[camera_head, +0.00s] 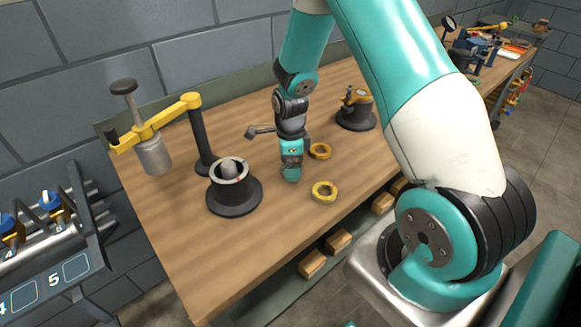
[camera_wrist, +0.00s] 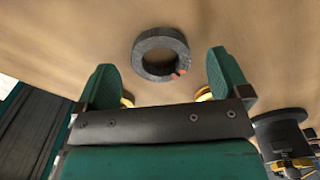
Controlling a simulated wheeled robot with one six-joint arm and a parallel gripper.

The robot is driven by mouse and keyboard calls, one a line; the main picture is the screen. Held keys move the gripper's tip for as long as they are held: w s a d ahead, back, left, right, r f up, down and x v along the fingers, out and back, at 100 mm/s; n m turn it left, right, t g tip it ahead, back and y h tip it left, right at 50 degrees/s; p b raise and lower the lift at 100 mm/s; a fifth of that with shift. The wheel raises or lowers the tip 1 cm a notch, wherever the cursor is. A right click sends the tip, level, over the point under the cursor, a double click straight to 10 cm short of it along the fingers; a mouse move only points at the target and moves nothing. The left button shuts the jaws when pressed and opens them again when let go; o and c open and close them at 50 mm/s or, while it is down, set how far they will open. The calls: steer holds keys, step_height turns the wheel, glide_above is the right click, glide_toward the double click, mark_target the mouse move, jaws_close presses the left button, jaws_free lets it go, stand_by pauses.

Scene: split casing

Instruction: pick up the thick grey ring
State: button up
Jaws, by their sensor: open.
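The thick grey ring (camera_wrist: 152,71) lies flat on the wooden bench in the wrist view, upper middle, with small red marks on its lower right. My gripper (camera_wrist: 161,62) is open and empty, its two green fingers apart to the left and right of the ring in the picture. The fingers do not visibly touch it. In the head view my gripper (camera_head: 291,174) points down close to the bench top, and I cannot make out the grey ring there; it seems hidden by the gripper. Its exact height above the bench is unclear.
A black round casing (camera_head: 234,200) stands left, beside a yellow-armed press (camera_head: 203,135). A black fixture (camera_head: 356,119) stands behind right. Bench between is clear.

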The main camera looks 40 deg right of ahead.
steer(key=shift+f, duration=0.8)
steer(key=c, duration=1)
steer(key=shift+r, duration=0.1)
